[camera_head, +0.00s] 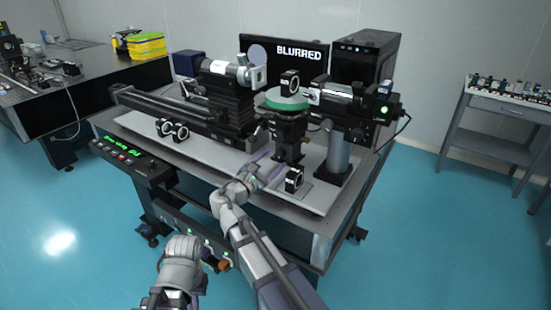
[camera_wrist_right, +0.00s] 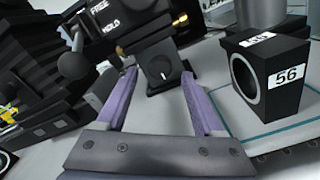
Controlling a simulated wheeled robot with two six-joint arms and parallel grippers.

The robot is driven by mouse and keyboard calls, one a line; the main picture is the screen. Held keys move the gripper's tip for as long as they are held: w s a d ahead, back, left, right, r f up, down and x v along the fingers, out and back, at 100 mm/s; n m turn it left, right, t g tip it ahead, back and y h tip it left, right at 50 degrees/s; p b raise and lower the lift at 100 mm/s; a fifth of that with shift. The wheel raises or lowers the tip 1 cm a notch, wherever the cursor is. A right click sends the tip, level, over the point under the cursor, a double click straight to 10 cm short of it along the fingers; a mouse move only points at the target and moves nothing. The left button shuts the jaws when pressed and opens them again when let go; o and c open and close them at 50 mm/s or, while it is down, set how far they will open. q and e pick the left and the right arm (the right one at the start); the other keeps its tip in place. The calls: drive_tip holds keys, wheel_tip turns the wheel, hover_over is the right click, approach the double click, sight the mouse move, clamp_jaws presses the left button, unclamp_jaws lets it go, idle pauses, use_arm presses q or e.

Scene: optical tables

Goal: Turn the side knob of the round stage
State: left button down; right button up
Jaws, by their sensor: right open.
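The round stage (camera_head: 287,101) has a green top disc and stands on a dark post on the table. In the right wrist view its dark body (camera_wrist_right: 130,22) appears at the top, with the words FREE and HOLD. A dark rounded knob (camera_wrist_right: 74,66) sticks out at its left, and a small brass knob (camera_wrist_right: 180,19) shows at its right. I cannot tell which is the side knob. My right gripper (camera_head: 270,164) is open and empty, low in front of the stage, with its fingers (camera_wrist_right: 158,76) apart from both knobs. My left arm's wrist (camera_head: 180,250) is low in front; its fingers are unclear.
A black block marked 56 (camera_wrist_right: 285,75) stands close to the right of my right fingers; it also shows in the head view (camera_head: 294,180). A camera tube (camera_head: 340,98) is right of the stage. Small mounts (camera_head: 172,130) stand at left on the table.

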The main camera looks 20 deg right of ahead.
drive_tip(key=shift+x, duration=1)
clamp_jaws()
